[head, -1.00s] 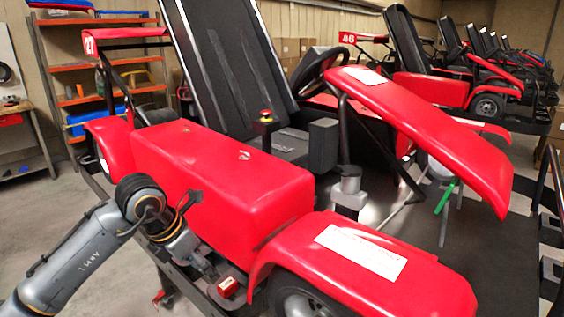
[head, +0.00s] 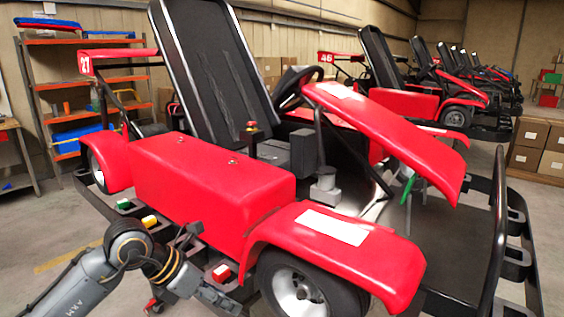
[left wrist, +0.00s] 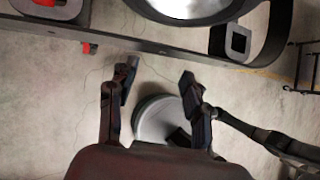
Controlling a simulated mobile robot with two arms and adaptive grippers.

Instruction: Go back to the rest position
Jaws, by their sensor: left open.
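My left arm comes in at the lower left of the head view, in front of the red kart (head: 210,190). Bare concrete floor (left wrist: 65,110) lies beyond the fingers. The dark edge of the stand (left wrist: 165,50) and part of a wheel (left wrist: 190,6) cross the top of that view. My right gripper is not in view.
A shelf rack (head: 85,75) stands at the back left. More red karts (head: 400,100) line up at the back right, near cardboard boxes (head: 540,145). The stand's upright black bar (head: 497,235) is at the right. Open floor (head: 45,240) lies at the left.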

